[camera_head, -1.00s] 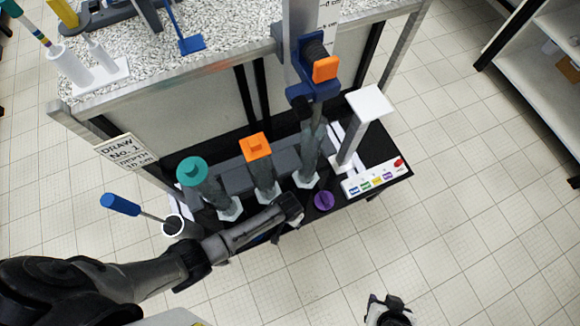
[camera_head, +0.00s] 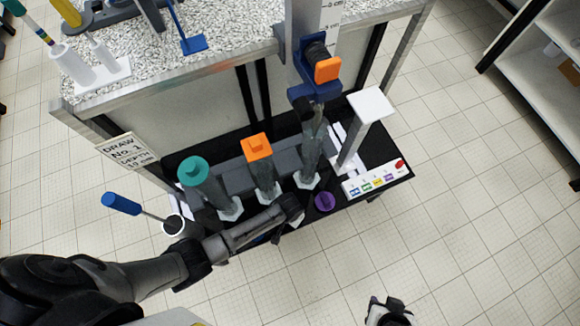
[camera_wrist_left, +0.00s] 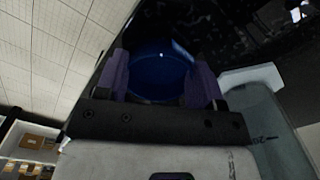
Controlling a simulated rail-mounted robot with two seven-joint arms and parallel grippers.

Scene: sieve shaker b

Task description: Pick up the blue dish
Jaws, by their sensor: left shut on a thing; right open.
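The blue dish (camera_wrist_left: 160,72) shows in the left wrist view as a dark blue round shape between the two purple finger pads of my left gripper (camera_wrist_left: 160,88). The pads are shut on it from both sides. In the head view my left gripper (camera_head: 292,212) is low at the front edge of the dark lower shelf, and the arm hides most or all of the dish there. I cannot tell whether the dish is clear of the shelf. My right gripper (camera_head: 388,312) is open and empty at the bottom edge of the head view, over the floor.
Clear tubes with a teal cap (camera_head: 193,171) and an orange cap (camera_head: 258,147) stand behind my left gripper. A blue-handled tool (camera_head: 122,204) leans in a white cup at left. A label strip (camera_head: 376,180) is at right.

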